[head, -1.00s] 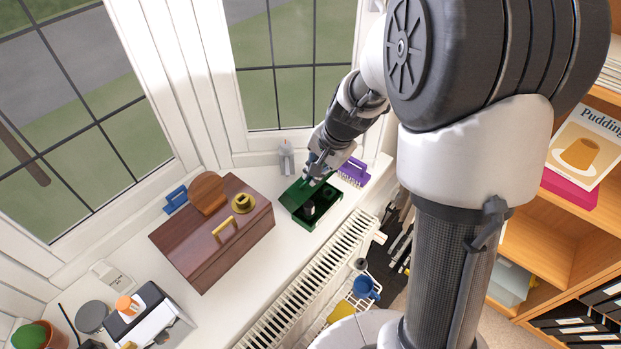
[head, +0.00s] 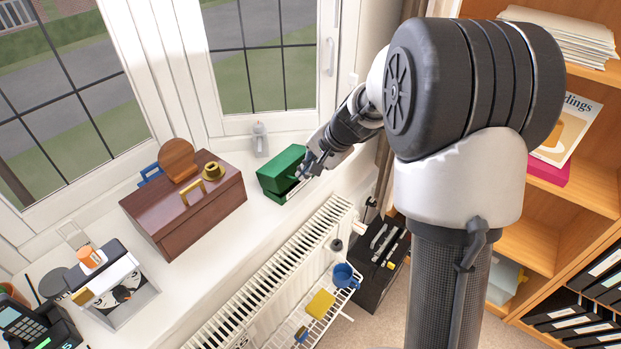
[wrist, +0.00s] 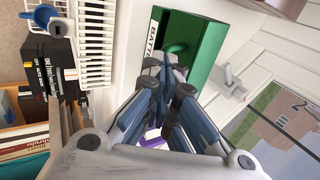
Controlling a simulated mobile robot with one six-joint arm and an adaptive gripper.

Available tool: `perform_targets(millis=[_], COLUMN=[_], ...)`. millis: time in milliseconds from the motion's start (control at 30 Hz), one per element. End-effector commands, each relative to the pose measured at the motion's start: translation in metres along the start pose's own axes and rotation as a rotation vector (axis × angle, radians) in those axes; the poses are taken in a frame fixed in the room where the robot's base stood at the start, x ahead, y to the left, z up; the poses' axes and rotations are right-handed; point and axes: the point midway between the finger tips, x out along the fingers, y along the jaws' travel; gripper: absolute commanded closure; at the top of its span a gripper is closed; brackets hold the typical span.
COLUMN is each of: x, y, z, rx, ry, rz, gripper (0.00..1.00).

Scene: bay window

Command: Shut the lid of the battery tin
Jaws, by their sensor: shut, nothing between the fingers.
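The green battery tin (head: 281,165) sits on the white window sill. Its lid is swung over the body but tilted, with a dark gap showing along the front above the lower part. In the wrist view the tin (wrist: 207,45) is just beyond my fingers, with its white label, partly readable as "BATT", beside them. My gripper (head: 303,172) is shut and empty at the right front end of the tin, close to the lid's edge. I cannot tell whether it touches. The shut fingers (wrist: 165,85) hide part of the tin in the wrist view.
A brown wooden box (head: 185,210) with things on top stands left of the tin. A radiator (head: 275,275) runs below the sill's front edge. A purple object (wrist: 154,141) shows beneath my gripper.

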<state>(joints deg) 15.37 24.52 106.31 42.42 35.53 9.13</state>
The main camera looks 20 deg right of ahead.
Motion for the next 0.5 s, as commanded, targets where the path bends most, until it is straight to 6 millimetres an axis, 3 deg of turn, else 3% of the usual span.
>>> perform_targets(millis=[367,500], x=[-0.0044,-0.0047], y=[-0.0027,-0.0025], z=[0.0006,0.0006], rx=[-0.005,-0.005], ry=[0.003,0.003], rz=[-0.002,-0.002], gripper=[0.72,0.71])
